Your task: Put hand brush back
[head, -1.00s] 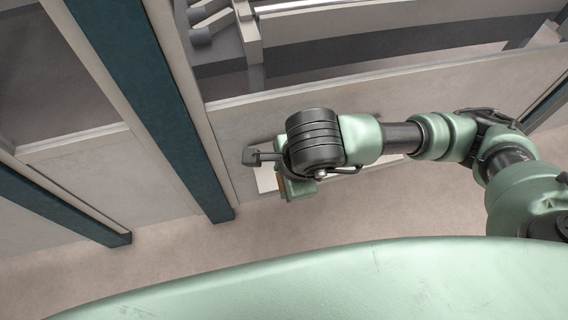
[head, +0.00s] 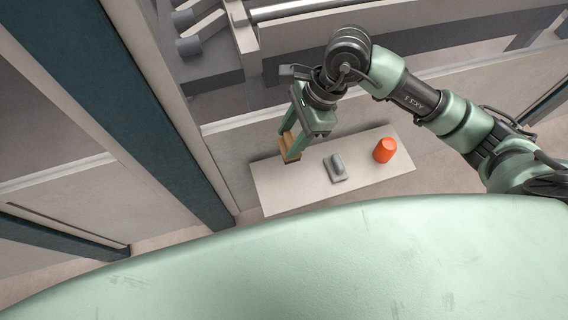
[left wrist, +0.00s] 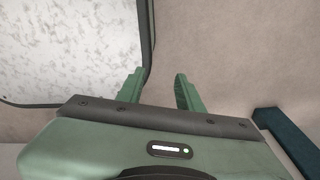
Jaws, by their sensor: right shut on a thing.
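My right gripper (head: 290,149) is shut on a tan block-like thing with a dark underside, which looks like the hand brush (head: 289,142). It holds the brush at the left part of a pale shelf board (head: 268,198). I cannot tell whether the brush touches the board. In the left wrist view my left gripper (left wrist: 159,76) is open, with nothing between its fingers.
A grey object with a raised top (head: 337,170) stands mid-board, and an orange cup (head: 384,150) stands toward its right end. A dark teal post (head: 150,110) rises left of the board. The machine's panel (head: 235,145) is behind it.

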